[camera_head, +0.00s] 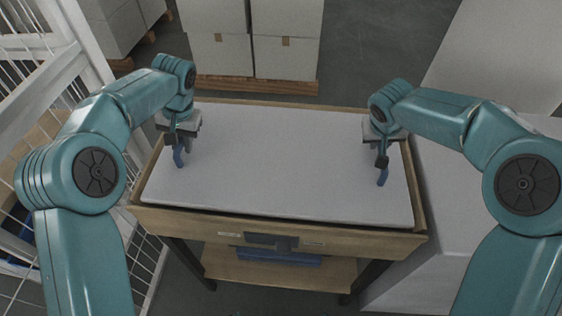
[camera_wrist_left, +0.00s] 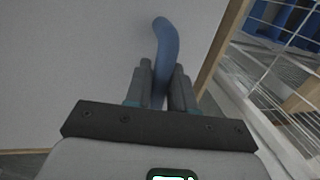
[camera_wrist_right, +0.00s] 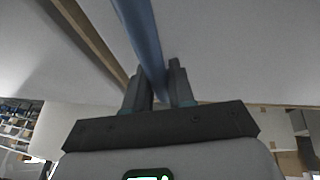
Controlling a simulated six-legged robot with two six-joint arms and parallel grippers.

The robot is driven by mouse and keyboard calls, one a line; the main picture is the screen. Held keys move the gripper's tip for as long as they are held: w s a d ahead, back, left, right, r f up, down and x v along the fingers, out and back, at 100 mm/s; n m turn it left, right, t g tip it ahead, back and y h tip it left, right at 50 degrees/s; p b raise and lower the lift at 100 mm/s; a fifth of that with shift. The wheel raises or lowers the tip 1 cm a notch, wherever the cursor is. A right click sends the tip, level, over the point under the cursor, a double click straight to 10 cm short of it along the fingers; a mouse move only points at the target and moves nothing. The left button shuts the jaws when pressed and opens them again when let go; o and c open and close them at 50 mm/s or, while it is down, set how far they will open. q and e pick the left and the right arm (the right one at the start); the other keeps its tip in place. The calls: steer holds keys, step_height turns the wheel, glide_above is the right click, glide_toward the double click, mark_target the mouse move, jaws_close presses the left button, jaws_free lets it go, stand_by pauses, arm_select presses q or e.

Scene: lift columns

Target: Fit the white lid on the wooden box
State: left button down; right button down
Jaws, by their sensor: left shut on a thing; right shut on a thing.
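The white lid (camera_head: 280,165) lies over the wooden box (camera_head: 300,232), inside the outline of its rim. Box wood shows around the lid, with a dark gap along the front edge. I cannot tell whether the lid is fully seated. My left gripper (camera_head: 178,148) is shut on the blue handle at the lid's left (camera_head: 180,160); the handle also shows between the fingers in the left wrist view (camera_wrist_left: 165,45). My right gripper (camera_head: 382,158) is shut on the blue handle at the lid's right (camera_head: 384,178), also seen in the right wrist view (camera_wrist_right: 142,35).
The box stands on a dark-legged stand with a wooden lower shelf (camera_head: 280,270). White wire racking (camera_head: 40,110) is close on the left. A white surface (camera_head: 450,190) adjoins on the right. White cartons (camera_head: 250,50) on a pallet stand behind.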

arm_select(q)
steer(key=shift+d+f, duration=0.1)
steer(key=shift+f, duration=0.25)
arm_select(e)
steer(key=shift+w+a+f, duration=0.1)
steer(key=shift+f, duration=0.2)
arm_select(q)
steer(key=c, duration=1.1)
jaws_free()
arm_select(e)
steer(key=c, duration=1.1)
jaws_free()
arm_select(q)
steer(key=shift+o, duration=0.7)
steer(key=shift+s, duration=0.1)
arm_select(e)
steer(key=shift+o, duration=0.7)
steer(key=shift+s, duration=0.2)
arm_select(q)
steer(key=shift+s+r, duration=0.1)
steer(key=shift+r, duration=0.05)
arm_select(e)
steer(key=shift+s+r, duration=0.1)
